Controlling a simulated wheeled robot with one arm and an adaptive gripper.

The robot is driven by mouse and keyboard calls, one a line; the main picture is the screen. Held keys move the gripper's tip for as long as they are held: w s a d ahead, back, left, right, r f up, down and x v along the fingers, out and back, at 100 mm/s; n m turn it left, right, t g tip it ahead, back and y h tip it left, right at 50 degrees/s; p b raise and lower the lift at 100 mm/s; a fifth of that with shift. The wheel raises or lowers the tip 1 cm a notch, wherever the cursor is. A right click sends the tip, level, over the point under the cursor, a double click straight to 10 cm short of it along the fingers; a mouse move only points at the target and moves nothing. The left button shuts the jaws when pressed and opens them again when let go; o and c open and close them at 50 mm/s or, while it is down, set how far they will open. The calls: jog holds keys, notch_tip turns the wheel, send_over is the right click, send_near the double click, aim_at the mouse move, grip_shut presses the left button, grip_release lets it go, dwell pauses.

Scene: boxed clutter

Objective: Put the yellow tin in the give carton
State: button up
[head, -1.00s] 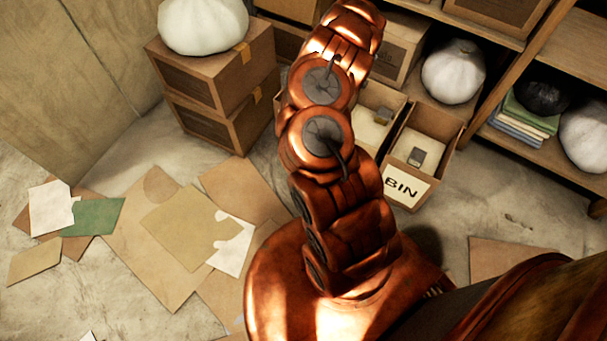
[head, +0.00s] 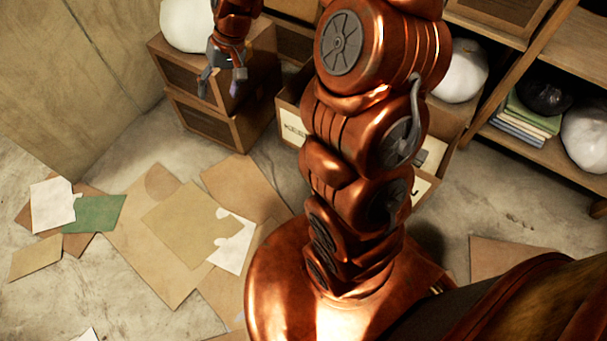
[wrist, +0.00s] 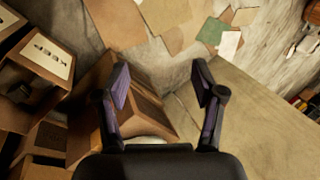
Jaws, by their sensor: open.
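My gripper (head: 221,82) is open and empty in front of the stacked brown boxes at the back left of the head view. Its spread fingers also show in the wrist view (wrist: 163,88), above the floor and box edges. I cannot make out the yellow tin in either view. No carton marked GIVE is readable. A carton marked KEEP (wrist: 48,57) is at the left of the wrist view, and its label shows partly in the head view (head: 292,130). The BIN carton (head: 424,188) is mostly hidden behind my arm.
Stacked boxes (head: 205,125) with a white bag (head: 184,28) on top stand by the wall. Shelves (head: 520,145) hold bags and folded cloths. Flat cardboard and paper (head: 160,235) cover the floor. Small blurred coloured items (wrist: 300,102) lie at the wrist view's right edge.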

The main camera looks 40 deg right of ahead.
jog(key=s+r+n+g+h, duration=0.1)
jog(key=s+r+g+h, duration=0.1)
jog(key=s, duration=1.4)
jog(key=s+r+n+g+h, duration=0.1)
jog(key=s+r+g+h, duration=0.1)
jog(key=s, duration=1.4)
jog(key=shift+s+r, duration=0.25)
jog(key=shift+r, duration=0.2)
jog(key=shift+a+r, duration=0.1)
notch_tip(320, 180, up, 29)
jog(key=t+p, duration=0.1)
jog(key=p, duration=2.6)
jog(key=shift+w+t, duration=0.2)
jog(key=shift+t, duration=0.1)
